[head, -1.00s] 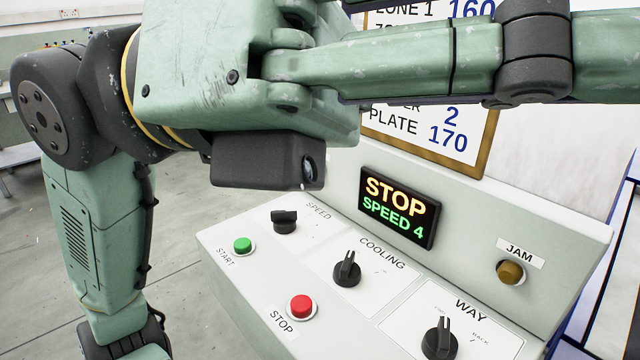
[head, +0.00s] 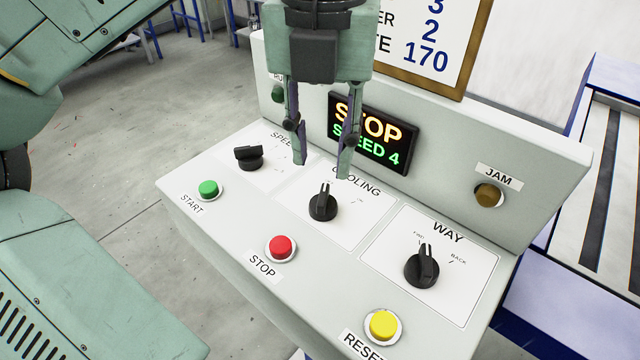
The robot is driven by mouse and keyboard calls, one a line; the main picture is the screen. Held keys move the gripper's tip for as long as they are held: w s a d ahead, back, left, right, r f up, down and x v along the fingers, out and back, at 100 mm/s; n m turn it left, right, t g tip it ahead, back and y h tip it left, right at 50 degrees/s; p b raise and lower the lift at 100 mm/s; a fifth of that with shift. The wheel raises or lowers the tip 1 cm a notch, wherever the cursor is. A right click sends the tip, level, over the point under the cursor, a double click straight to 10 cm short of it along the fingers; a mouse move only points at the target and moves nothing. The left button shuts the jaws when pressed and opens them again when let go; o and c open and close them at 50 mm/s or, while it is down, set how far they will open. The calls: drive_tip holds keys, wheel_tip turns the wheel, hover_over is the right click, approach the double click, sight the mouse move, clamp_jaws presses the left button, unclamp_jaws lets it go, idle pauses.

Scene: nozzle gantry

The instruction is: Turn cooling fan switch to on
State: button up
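The cooling switch (head: 323,202) is a black rotary knob on a white plate labelled COOLING, in the middle of the sloped panel. Its raised grip points up toward the back of the panel, slightly right. The marks around the knob are partly hidden or too small to read. My gripper (head: 322,168) hangs above and just behind the knob, pointing down. Its two fingers are apart with nothing between them. The fingertips appear clear of the knob, and one covers part of the COOLING label.
The speed knob (head: 249,157) is to the left and the way knob (head: 422,266) to the right. Green start (head: 208,189), red stop (head: 281,248) and yellow reset (head: 383,325) buttons line the front. A display (head: 372,133) reading STOP, SPEED 4 stands behind my gripper, near an amber jam lamp (head: 488,195).

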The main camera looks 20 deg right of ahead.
sight(323, 198)
wheel_tip(323, 198, down, 7)
drive_tip(key=shift+f+p, duration=0.15)
drive_tip(key=shift+p, duration=0.2)
drive_tip(key=shift+c, duration=0.3)
clamp_jaws()
